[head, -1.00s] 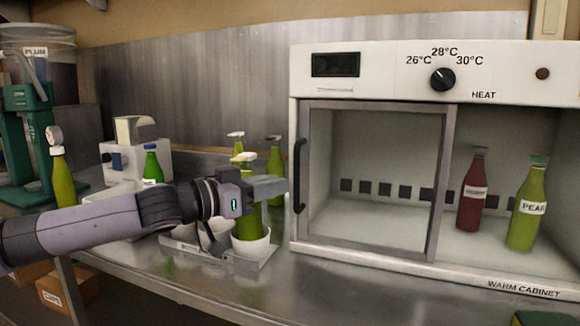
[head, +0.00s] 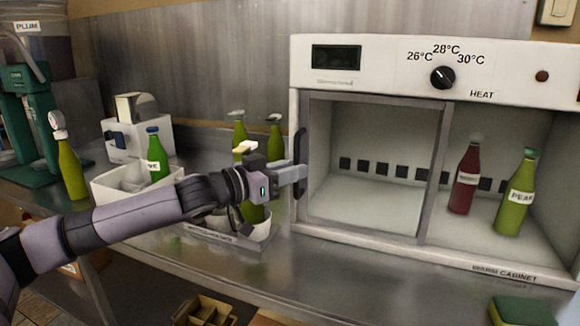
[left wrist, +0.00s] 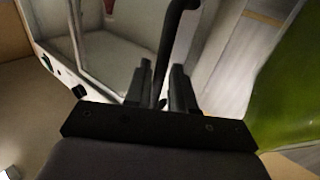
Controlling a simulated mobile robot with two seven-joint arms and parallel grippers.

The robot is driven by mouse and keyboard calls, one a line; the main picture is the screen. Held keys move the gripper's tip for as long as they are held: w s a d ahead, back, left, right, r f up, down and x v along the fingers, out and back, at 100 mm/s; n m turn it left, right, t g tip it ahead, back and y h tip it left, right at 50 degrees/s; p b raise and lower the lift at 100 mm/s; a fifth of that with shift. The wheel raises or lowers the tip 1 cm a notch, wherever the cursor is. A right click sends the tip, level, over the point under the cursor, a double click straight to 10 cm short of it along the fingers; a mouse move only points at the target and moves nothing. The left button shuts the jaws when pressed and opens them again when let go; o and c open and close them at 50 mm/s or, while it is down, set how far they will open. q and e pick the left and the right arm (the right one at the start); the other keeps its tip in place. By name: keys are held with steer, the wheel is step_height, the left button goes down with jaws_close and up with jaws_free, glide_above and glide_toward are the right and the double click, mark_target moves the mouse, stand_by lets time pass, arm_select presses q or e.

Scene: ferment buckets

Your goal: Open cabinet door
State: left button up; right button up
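The white warm cabinet (head: 375,70) stands at the right of the counter. Its framed door (head: 437,165) covers the left part of the front and looks closed. A black vertical handle (head: 300,150) is at the door's left edge. My left gripper (head: 300,173) is at the handle's lower part. In the left wrist view the gripper (left wrist: 161,85) has its two fingers apart, with the dark handle bar (left wrist: 175,35) running down between their tips. I see no firm closure on it. My right gripper is out of view.
Green bottles (head: 274,140) and a tray (head: 225,238) stand close behind and below my left gripper. A red bottle (head: 465,180) and a pear bottle (head: 515,195) are inside the cabinet. A green sponge (head: 525,312) lies at the front right.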

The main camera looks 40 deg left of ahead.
arm_select(q)
jaws_close()
steer(key=shift+d, duration=0.1)
steer(key=w+d+p, duration=0.2)
steer(key=w+d, duration=0.1)
steer(key=d, duration=0.9)
steer(key=w+d+p, duration=0.3)
steer(key=d, duration=1)
steer(key=shift+d+r, duration=0.15)
steer(key=shift+w, duration=0.1)
jaws_free()
